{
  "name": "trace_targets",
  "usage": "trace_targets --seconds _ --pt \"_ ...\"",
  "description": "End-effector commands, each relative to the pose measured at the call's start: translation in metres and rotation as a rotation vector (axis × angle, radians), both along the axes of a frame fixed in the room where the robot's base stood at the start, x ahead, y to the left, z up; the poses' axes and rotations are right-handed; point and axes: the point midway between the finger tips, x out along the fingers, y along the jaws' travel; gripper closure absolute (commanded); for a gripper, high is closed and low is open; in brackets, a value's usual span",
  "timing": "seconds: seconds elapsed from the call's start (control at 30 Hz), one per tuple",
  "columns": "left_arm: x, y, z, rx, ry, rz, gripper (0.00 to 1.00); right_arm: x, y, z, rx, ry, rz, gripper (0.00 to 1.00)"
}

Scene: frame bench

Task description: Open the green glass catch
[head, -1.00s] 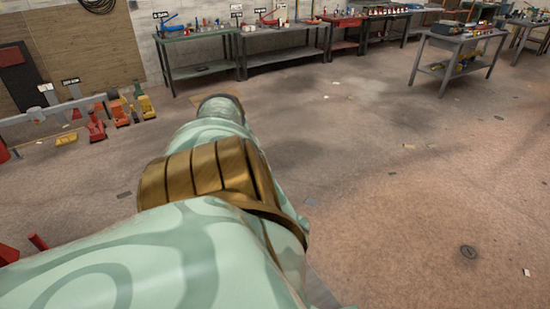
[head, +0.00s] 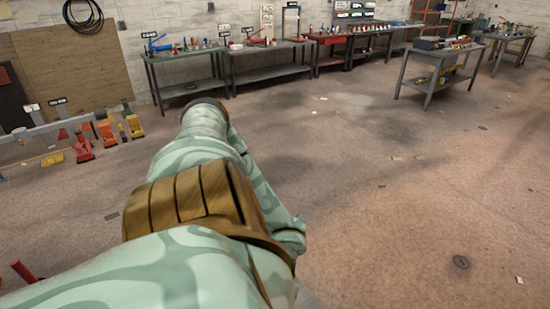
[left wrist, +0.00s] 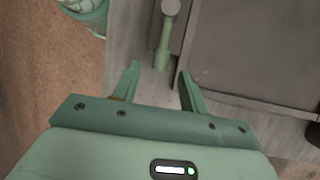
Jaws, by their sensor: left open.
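In the left wrist view, my left gripper (left wrist: 158,72) is open, with its two green fingers apart. A pale green bar with a round knob at its top (left wrist: 162,42) lies just beyond the fingers. Its lower end is between the fingertips or slightly past them; I cannot tell the depth, and no grip on it shows. It looks like the green catch, but glass cannot be made out. It lies beside a dark grey panel (left wrist: 245,50) with a paler frame. In the head view, my arm fills the lower left and neither gripper shows. My right gripper is not in view.
In the head view, workbenches with tools (head: 187,89) stand along the back wall. A grey table (head: 428,83) stands at the right. Red and yellow items (head: 83,148) are at the left. The open floor (head: 390,200) is clear apart from small scraps.

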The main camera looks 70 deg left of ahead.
Motion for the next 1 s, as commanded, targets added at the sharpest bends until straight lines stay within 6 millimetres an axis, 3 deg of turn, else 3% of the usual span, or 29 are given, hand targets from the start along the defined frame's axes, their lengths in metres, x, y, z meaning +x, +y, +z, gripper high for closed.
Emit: trace_targets --seconds 0.2,0.43,0.6,1.0 --pt "0.020 0.016 0.057 0.004 -0.003 0.000 0.57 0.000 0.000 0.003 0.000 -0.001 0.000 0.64" --pt "0.035 0.027 0.098 0.001 -0.001 -0.001 0.57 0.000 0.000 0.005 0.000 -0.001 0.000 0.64" --pt "0.039 0.030 0.110 -0.002 0.000 -0.002 0.57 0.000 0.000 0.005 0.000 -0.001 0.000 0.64" --pt "0.039 0.030 0.111 -0.002 0.000 -0.003 0.57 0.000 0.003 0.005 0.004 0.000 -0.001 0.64"
